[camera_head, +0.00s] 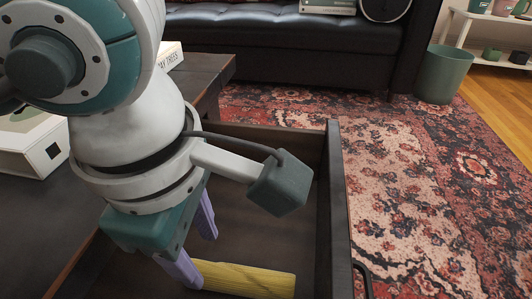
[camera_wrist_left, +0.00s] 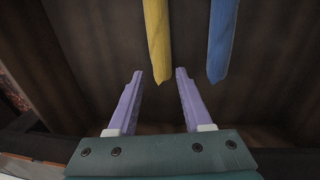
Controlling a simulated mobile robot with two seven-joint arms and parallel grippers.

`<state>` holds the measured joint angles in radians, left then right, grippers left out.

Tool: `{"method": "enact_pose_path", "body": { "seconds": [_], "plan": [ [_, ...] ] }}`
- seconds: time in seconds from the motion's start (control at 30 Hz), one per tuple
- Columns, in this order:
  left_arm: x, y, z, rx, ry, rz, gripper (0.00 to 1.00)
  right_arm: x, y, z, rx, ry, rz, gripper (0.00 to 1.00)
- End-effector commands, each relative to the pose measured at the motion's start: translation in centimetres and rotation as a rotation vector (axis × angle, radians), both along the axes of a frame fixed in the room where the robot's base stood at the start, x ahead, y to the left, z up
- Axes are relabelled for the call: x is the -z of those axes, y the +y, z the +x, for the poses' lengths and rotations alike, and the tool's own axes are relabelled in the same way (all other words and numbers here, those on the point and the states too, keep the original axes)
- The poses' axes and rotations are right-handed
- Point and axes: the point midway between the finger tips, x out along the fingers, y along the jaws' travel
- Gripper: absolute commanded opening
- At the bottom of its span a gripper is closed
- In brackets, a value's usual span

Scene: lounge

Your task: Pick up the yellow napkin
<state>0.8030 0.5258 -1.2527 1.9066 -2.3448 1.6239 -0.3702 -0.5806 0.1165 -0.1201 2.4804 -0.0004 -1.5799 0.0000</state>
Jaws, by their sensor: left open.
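The yellow napkin (camera_head: 245,280) is rolled and lies in an open dark drawer, low in the head view. It also shows in the left wrist view (camera_wrist_left: 156,38), its near end just beyond the fingertips. My left gripper (camera_head: 204,258) is open, with lilac fingers, and points down into the drawer at the napkin's left end. I cannot tell how high the fingertips are above the drawer floor. My right gripper is not in view.
A blue rolled napkin (camera_wrist_left: 222,40) lies beside the yellow one. The drawer's right wall (camera_head: 339,215) rises close by. A white box (camera_head: 32,150) and a book (camera_head: 169,56) are on the dark table (camera_head: 212,72). A patterned rug (camera_head: 430,190) covers the floor.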

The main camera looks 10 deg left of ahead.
Motion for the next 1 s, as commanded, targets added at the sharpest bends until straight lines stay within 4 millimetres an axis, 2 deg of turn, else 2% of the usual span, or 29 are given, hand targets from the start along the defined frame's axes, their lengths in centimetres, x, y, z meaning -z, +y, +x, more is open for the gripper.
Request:
{"method": "enact_pose_path", "body": {
  "seconds": [0.4,0.67,1.0],
  "plan": [
    [6.3,0.0,0.7,-0.001,0.002,-0.001,0.50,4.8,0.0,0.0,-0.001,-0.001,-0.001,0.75],
    [6.2,-0.1,0.8,0.000,0.000,-0.002,0.50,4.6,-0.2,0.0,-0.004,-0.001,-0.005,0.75],
    [6.2,-0.1,0.8,0.000,0.000,-0.002,0.12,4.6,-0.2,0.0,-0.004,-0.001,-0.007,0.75]
  ]
}}
